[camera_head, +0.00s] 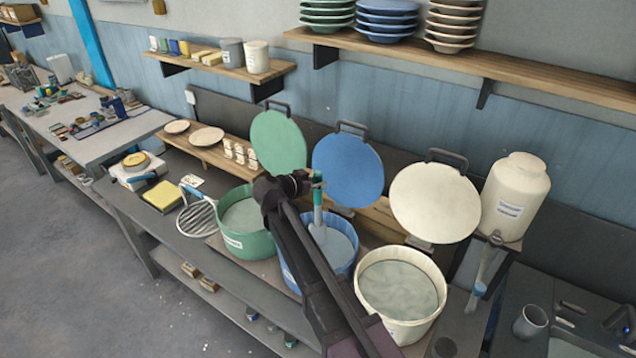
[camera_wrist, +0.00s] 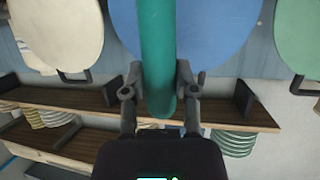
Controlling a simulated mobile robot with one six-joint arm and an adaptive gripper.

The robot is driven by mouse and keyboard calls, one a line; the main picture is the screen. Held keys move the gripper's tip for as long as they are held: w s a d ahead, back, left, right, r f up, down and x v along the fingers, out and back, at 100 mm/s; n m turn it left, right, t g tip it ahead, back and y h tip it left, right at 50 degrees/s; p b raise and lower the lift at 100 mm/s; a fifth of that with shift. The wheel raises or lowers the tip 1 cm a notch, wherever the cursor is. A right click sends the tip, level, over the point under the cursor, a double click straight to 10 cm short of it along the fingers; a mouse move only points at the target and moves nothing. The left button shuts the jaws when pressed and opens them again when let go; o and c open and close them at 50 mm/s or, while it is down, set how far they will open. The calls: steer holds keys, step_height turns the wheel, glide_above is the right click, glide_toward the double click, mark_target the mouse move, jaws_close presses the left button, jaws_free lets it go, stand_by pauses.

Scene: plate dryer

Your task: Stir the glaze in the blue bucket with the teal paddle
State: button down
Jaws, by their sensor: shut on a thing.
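The blue bucket (camera_head: 350,270) stands on the bench between the green and cream buckets, with grey glaze (camera_head: 336,247) inside. My gripper (camera_head: 312,182) is above the blue bucket and shut on the teal handle of the paddle (camera_head: 317,200). The paddle stands roughly upright, and its paler lower part reaches down into the blue bucket at the glaze. Its lower end is hidden. In the wrist view the teal paddle handle (camera_wrist: 158,50) runs between both fingers of my gripper (camera_wrist: 160,85). My arm covers the left part of the blue bucket.
A green bucket (camera_head: 255,243) stands to the left and a cream bucket (camera_head: 405,325) to the right, both open. Green, blue (camera_head: 348,170) and cream (camera_head: 434,203) lids stand upright behind. A cream dispenser (camera_head: 515,195) is at the right. Shelves with plates hang above.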

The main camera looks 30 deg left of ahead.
steer(key=shift+f+b, duration=5.4)
steer(key=shift+f, duration=0.3)
steer(key=shift+a, duration=0.1)
